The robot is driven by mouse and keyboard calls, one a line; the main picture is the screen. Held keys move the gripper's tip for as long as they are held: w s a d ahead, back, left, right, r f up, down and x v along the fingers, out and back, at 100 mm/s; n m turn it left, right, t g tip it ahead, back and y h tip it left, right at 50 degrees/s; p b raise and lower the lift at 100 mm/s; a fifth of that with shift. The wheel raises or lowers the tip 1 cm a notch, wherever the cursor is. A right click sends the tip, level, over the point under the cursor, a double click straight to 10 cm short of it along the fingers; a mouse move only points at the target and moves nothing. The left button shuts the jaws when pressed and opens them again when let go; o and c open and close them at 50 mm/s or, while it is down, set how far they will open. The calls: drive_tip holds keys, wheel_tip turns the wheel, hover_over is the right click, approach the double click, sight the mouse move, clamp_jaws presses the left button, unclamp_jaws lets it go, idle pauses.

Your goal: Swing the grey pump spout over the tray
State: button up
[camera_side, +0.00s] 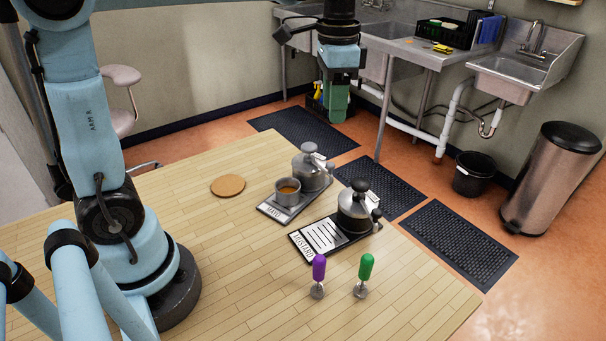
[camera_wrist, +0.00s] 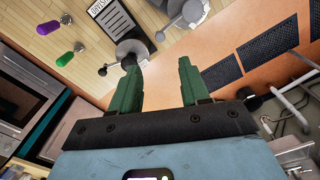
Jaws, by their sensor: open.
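Two rounded metal pump pots stand on flat trays on the wooden table. The far pot (camera_side: 309,172) has a light grey top; its tray (camera_side: 269,210) holds a small metal cup (camera_side: 288,192) with brown contents. The near pot (camera_side: 355,212) has a black knob, with a short part sticking out at its right; its tray (camera_side: 299,240) has a striped plate and a mustard label. My gripper (camera_side: 336,112) hangs behind the pots, apart from both. Its green fingers (camera_wrist: 157,78) are spread and empty in the wrist view.
A round cork mat (camera_side: 228,186) lies left of the pots. The table's right edge is near the near pot. Sinks (camera_side: 515,75) stand beyond.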

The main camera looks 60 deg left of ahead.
sight(331, 164)
wheel_tip(331, 164, down, 12)
drive_tip(key=shift+f, duration=0.1)
idle(0.6)
drive_tip(key=shift+c, duration=0.3)
clamp_jaws()
